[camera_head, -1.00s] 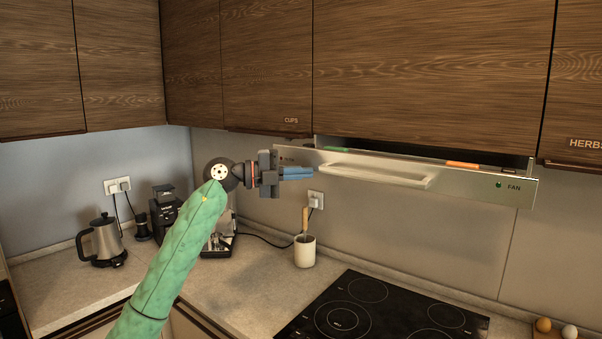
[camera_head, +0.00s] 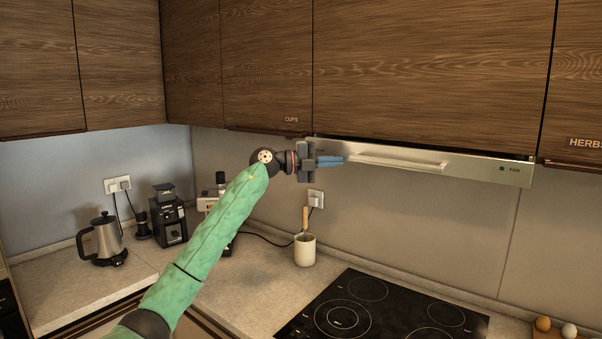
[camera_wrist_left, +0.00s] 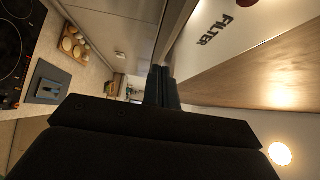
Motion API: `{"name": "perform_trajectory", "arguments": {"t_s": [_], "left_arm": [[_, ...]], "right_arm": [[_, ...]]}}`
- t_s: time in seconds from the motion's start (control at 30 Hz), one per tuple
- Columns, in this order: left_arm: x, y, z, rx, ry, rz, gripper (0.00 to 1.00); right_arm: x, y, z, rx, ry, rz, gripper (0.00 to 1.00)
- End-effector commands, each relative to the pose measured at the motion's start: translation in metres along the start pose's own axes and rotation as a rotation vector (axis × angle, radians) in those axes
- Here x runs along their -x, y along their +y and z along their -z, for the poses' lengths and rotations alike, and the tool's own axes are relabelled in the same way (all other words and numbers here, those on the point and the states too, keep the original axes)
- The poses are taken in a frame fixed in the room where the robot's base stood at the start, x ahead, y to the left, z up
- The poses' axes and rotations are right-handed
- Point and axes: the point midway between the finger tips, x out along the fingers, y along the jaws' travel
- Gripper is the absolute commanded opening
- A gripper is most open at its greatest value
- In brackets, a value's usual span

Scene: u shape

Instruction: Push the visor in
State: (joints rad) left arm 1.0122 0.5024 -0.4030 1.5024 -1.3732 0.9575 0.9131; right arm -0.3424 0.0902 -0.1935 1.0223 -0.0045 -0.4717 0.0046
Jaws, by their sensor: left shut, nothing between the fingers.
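The visor (camera_head: 470,167) is a long silver panel with a pale bar handle and a FAN label, under the wooden upper cabinets in the head view. It sits close against the cabinet's bottom edge, with no open gap visible above it. My left gripper (camera_head: 331,161) is shut and empty, its blue fingers at the left end of the visor's handle. I cannot tell whether they touch it. In the left wrist view the closed fingers (camera_wrist_left: 162,88) point along the panel. My right gripper is not in view.
Below are a black cooktop (camera_head: 385,310), a cream utensil cup (camera_head: 305,251), a kettle (camera_head: 103,241) and a coffee grinder (camera_head: 170,216) on the counter. Upper cabinets (camera_head: 430,70) hang directly above the visor. The air in front of the visor is clear.

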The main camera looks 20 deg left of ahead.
Motion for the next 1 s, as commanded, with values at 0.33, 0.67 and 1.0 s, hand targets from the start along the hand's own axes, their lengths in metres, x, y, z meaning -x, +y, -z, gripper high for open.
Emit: {"name": "perform_trajectory", "arguments": {"t_s": [0.33, 0.67, 1.0], "left_arm": [[-0.019, -0.001, -0.020, 0.000, -0.002, 0.001, 0.00], [-0.020, -0.004, -0.022, -0.002, -0.005, 0.006, 0.00], [-0.009, -0.004, -0.024, -0.002, -0.003, 0.006, 0.00]], "right_arm": [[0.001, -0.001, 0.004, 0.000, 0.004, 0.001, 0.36], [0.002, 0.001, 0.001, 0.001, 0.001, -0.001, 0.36], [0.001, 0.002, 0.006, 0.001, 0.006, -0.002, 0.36]]}}
